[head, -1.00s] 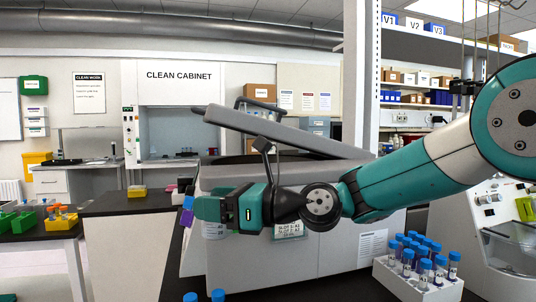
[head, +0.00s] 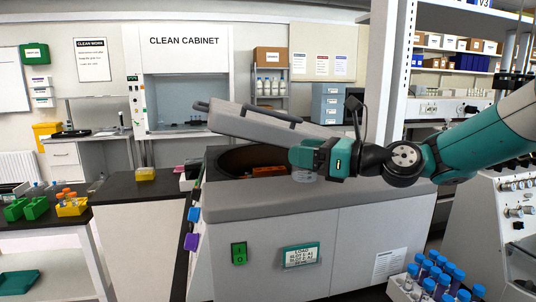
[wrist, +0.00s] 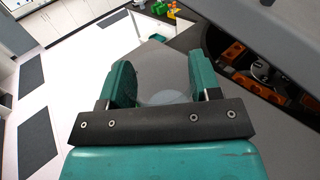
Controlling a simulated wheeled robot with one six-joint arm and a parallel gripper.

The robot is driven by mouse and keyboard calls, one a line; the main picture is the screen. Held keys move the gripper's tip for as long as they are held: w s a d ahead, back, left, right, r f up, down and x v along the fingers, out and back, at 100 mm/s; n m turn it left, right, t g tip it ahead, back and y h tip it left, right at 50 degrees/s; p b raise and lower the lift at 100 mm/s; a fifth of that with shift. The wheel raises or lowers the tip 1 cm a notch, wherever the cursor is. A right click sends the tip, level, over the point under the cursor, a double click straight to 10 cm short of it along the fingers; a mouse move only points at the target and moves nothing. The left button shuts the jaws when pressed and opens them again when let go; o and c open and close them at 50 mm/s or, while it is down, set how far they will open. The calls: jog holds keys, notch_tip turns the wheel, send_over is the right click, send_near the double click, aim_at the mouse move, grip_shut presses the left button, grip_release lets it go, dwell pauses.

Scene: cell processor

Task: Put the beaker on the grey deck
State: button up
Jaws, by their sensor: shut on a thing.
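My gripper (head: 302,158) is shut on a clear beaker (head: 304,177), whose lower part shows just under the fingers. In the wrist view the see-through beaker (wrist: 165,97) sits between the two teal fingers and is hard to make out. The grey deck (head: 290,201) is the flat top of the big grey machine in front of its round dark opening. The gripper appears above this top, near the opening's right part. The gap between beaker and deck cannot be judged.
The machine's raised lid (head: 270,128) stands behind the gripper. Orange holders (wrist: 238,80) sit in the dark opening. A rack of blue-capped tubes (head: 430,278) stands at the front right. Purple and blue items (head: 192,240) hang at the machine's left side.

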jog(key=p+x, duration=0.3)
jog(key=x, duration=0.5)
jog(key=shift+w+a, duration=0.1)
jog(key=shift+a, duration=0.25)
jog(key=shift+f+p, duration=0.55)
jog(key=shift+f, duration=1.25)
jog(key=shift+f, duration=0.1)
jog(key=o, duration=1.3)
